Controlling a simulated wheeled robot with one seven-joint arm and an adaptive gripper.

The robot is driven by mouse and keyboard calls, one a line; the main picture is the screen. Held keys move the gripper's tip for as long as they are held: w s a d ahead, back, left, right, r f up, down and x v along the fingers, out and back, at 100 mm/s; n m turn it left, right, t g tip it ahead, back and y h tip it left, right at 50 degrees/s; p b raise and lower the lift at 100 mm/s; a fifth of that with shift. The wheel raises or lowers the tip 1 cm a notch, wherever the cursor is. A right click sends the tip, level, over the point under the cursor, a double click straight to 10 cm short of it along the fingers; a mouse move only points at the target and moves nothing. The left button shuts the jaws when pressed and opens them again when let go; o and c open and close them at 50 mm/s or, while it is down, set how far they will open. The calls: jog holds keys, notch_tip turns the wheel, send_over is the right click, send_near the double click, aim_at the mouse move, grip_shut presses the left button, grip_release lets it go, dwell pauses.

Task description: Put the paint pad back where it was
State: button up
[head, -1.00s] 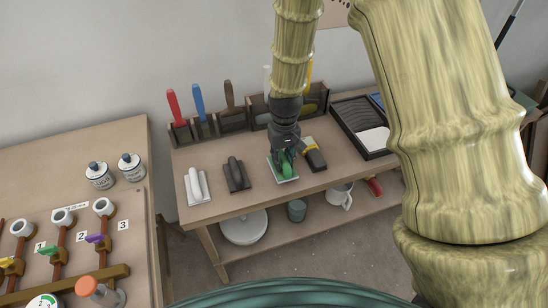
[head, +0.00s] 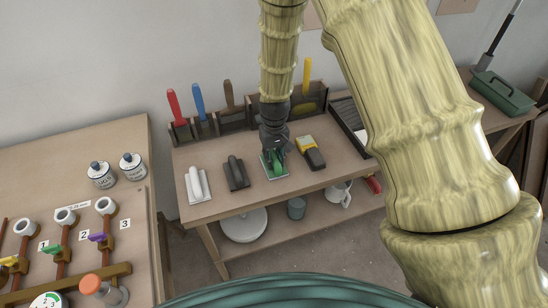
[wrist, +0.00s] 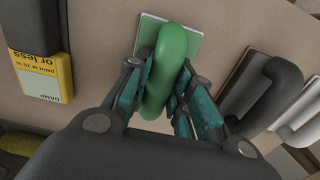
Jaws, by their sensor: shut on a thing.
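The paint pad, a flat pale plate with a green face and a green loop handle, is under my gripper (head: 273,150) in the head view (head: 278,171). In the wrist view the fingers of my gripper (wrist: 160,80) close on both sides of the green handle of the paint pad (wrist: 172,45). The pad is at or just above the bench top (head: 222,208); I cannot tell whether it touches. My gripper hides part of it.
A dark float (head: 236,174) and a white float (head: 196,185) lie to the left. A yellow and black damp meter (head: 311,153) lies close on the right. A rack (head: 233,121) with upright tools stands behind. A black tray (head: 347,120) is farther right.

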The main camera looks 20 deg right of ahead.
aim_at(274, 156)
jog(key=o, duration=0.9)
jog(key=shift+r, duration=0.1)
notch_tip(274, 156, up, 12)
jog(key=b, duration=0.1)
jog(key=shift+s+f, duration=0.1)
jog(key=shift+f, duration=0.1)
dwell(0.4)
